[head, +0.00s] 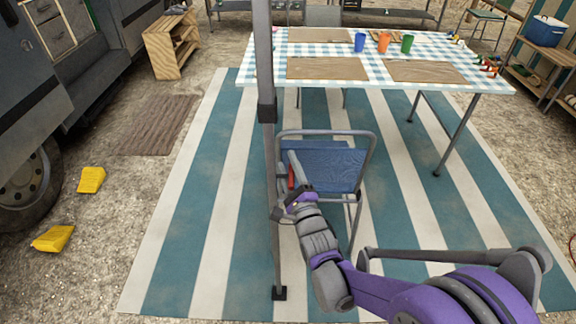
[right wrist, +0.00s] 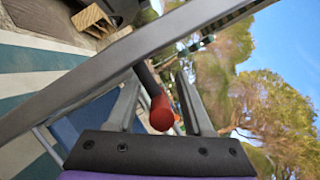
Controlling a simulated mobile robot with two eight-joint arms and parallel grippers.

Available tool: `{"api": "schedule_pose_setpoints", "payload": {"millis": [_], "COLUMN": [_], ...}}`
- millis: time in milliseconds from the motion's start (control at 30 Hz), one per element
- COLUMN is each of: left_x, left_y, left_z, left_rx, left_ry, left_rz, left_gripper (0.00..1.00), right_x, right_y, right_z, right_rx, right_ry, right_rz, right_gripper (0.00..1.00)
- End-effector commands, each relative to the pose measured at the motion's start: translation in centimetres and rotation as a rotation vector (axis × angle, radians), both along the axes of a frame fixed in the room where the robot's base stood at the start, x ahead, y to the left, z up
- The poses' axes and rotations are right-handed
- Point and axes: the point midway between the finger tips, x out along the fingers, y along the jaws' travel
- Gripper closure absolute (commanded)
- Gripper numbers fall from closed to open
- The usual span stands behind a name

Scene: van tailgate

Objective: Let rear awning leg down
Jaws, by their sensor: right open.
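The awning leg (head: 265,60) is a grey upright pole in the head view. It has a dark collar (head: 267,112) partway up and a dark foot (head: 279,293) on the striped mat. In the right wrist view the pole (right wrist: 75,88) crosses slantwise beyond the fingers. A dark lever with a red end (right wrist: 160,112) sticks out from the pole toward the wrist camera. My right gripper (head: 287,182) is open beside the pole; in the wrist view its fingers (right wrist: 157,100) stand either side of the red end. Contact cannot be told. My left gripper is out of view.
A blue folding chair (head: 330,167) stands just behind my right gripper. A table with checked cloth (head: 440,60) holds cups and mats farther back. The van (head: 30,100) and two yellow wedges (head: 91,180) are at left. The striped mat (head: 185,220) is clear left of the pole.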

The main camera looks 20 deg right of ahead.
Motion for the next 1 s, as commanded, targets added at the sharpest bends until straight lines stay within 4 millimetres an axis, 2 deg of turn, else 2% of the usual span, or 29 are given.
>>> {"api": "schedule_pose_setpoints", "payload": {"millis": [133, 267, 500, 700, 833, 1000], "left_x": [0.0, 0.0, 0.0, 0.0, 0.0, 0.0], "left_y": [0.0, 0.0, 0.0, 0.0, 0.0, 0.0], "left_z": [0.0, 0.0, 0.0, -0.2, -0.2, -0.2], "left_rx": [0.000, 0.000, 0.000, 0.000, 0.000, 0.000], "left_ry": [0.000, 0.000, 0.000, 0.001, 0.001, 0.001], "left_rz": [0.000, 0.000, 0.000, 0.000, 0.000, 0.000], "left_gripper": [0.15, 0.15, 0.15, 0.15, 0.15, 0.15], "right_x": [-0.2, -1.6, -6.4, -9.5, -10.4, -10.6], "right_y": [0.0, -0.1, -0.3, -0.5, -0.5, -0.6], "right_z": [-0.1, -0.4, -1.4, -2.1, -2.3, -2.3], "right_rx": [0.000, -0.001, -0.001, 0.000, 0.000, 0.000], "right_ry": [0.000, 0.000, 0.000, 0.000, 0.000, 0.000], "right_rz": [0.000, 0.000, 0.000, 0.000, 0.000, 0.000], "right_gripper": [0.49, 0.49, 0.49, 0.49, 0.49, 0.49]}}
